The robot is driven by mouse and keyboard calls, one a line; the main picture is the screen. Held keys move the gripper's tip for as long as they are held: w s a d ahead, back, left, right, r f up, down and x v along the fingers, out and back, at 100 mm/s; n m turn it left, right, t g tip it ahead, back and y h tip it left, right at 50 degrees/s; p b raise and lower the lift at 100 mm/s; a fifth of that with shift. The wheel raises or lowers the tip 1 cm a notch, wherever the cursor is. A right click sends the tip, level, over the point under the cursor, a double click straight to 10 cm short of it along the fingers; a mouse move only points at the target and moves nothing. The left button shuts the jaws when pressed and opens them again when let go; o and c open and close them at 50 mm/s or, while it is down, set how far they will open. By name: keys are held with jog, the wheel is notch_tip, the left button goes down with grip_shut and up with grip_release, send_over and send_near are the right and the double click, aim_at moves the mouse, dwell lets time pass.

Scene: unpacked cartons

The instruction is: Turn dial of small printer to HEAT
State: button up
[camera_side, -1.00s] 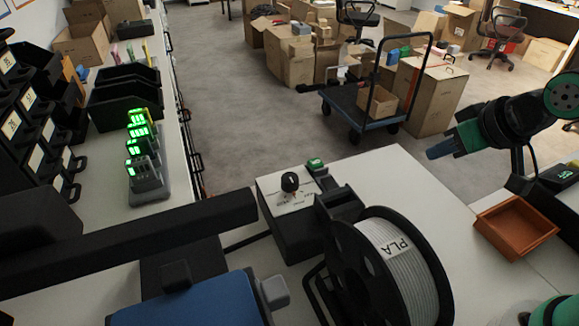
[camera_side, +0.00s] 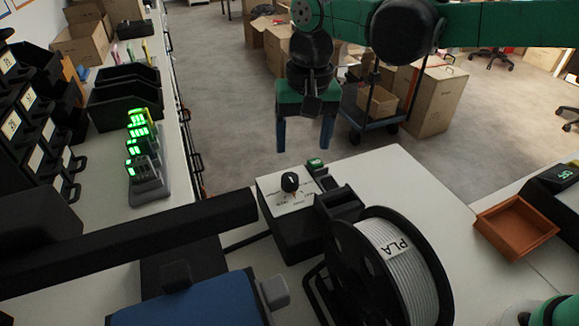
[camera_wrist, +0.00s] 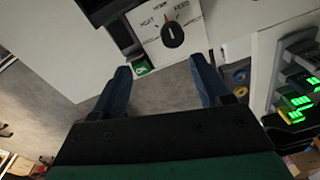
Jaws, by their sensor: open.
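The small printer (camera_side: 291,231) is a black box with a white label panel on top, standing on the white table. Its dial (camera_side: 290,182) is a black knob on that panel. In the wrist view the dial (camera_wrist: 173,36) stands near the top centre, with HEAT to its left and FEED at its upper right; another label between them is hard to read. A small orange mark shows by the knob; I cannot tell the exact setting. My gripper (camera_side: 304,148) is open and empty, pointing down, above and apart from the dial. Its blue fingers (camera_wrist: 160,65) frame the wrist view.
A green-topped button (camera_side: 316,163) sits beside the dial panel. A PLA spool (camera_side: 400,265) stands close to the printer's right. An orange tray (camera_side: 515,228) lies further right. A lit green charger rack (camera_side: 148,180) is on the left bench. A cart stands behind.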

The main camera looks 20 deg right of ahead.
aim_at(290, 177)
jog(key=shift+w+a+f+g, duration=0.15)
jog(key=shift+a+f, duration=0.15)
jog(key=shift+a, duration=0.2)
jog(key=shift+a+f+g, duration=0.15)
jog(key=shift+a+f, duration=0.15)
jog(key=shift+a, duration=0.15)
jog(key=shift+a+f, duration=0.1)
jog(key=shift+f, duration=2.75)
grip_shut()
